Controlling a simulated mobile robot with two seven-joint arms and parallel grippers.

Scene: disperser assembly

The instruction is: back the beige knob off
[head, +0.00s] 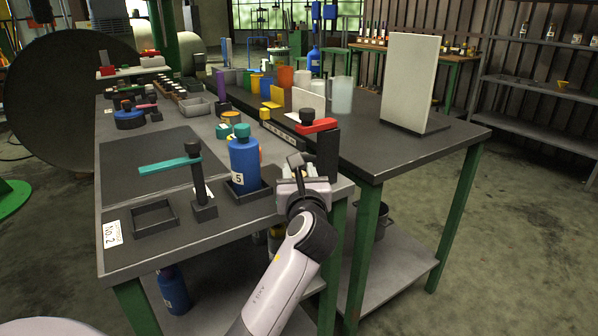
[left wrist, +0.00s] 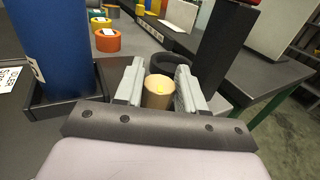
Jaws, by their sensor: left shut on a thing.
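The beige knob (left wrist: 158,93) sits between the two grey fingers of my left gripper (left wrist: 158,88) in the left wrist view. The fingers are shut on its sides, and a dark ring (left wrist: 172,63) lies just behind it. In the head view my left gripper (head: 299,172) is at the table's right front corner, in front of a black post (head: 328,158) with a red arm (head: 316,126). The knob cannot be made out there, hidden by the gripper. My right gripper is in neither view.
A blue bottle (head: 243,160) stands in a black tray (head: 236,189) close left of the gripper. A white panel (head: 408,85) stands on the right table.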

